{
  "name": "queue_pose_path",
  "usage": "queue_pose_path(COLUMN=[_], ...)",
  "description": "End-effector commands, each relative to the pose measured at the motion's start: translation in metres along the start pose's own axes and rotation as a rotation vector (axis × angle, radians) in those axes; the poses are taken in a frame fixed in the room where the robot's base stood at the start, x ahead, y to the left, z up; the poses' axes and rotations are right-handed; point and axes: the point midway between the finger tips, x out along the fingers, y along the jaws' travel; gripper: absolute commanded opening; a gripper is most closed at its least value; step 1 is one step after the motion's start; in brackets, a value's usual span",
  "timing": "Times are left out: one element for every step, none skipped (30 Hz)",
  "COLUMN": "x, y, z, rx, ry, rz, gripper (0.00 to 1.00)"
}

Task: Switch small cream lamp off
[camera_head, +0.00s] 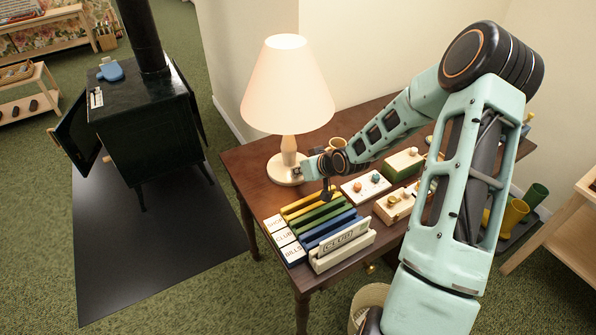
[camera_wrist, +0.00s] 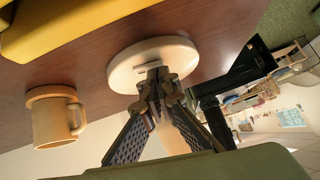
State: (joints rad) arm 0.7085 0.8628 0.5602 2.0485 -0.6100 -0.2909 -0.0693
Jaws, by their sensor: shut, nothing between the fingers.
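The small cream lamp (camera_head: 287,90) stands upright at the left end of the dark wooden table (camera_head: 252,168). Its shade glows warm and looks lit. My gripper (camera_head: 306,171) is low beside the right side of the lamp's round base. In the wrist view the pale lamp base (camera_wrist: 124,72) lies right at my shut, empty fingertips (camera_wrist: 156,84). The fingertips overlap the base's edge in that view, and I cannot tell whether they touch it. A small light piece shows at the tips. The lamp's stem is partly hidden behind my fingers.
A black stove (camera_head: 150,125) stands left of the table.

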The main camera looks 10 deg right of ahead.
Motion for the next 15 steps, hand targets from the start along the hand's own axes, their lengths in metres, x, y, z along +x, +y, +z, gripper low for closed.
queue_pose_path(x=[-0.0001, -0.0001, -0.0001, -0.0002, 0.0, 0.0006, 0.0016, 0.003, 0.0051, 0.0069, 0.0044, 0.004, 0.004, 0.004, 0.0041], y=[0.0001, 0.0001, 0.0001, 0.0001, 0.0001, -0.0001, -0.0004, -0.0007, -0.0013, -0.0019, -0.0015, -0.0016, -0.0017, -0.0018, -0.0018], z=[0.0, 0.0, 0.0001, 0.0001, 0.0002, 0.001, 0.002, 0.0034, 0.0057, 0.0076, 0.0051, 0.0049, 0.005, 0.0052, 0.0054], rx=[0.0, 0.0, 0.0, 0.0, 0.0, 0.0, 0.0, 0.0, 0.0, 0.0, 0.0, 0.001, 0.001, 0.001, 0.001], ry=[0.0, 0.0, 0.0, 0.0, 0.0, -0.001, -0.001, -0.001, -0.001, -0.002, -0.001, -0.002, -0.002, -0.002, -0.003], rz=[0.0, 0.0, 0.0, 0.0, 0.0, 0.0, 0.0, -0.001, -0.001, -0.001, 0.0, 0.0, -0.001, -0.001, -0.001], gripper=[0.0, 0.0, 0.0, 0.0, 0.0, 0.0, 0.0, 0.0, 0.0, 0.0, 0.0, 0.0, 0.0, 0.0, 0.0])
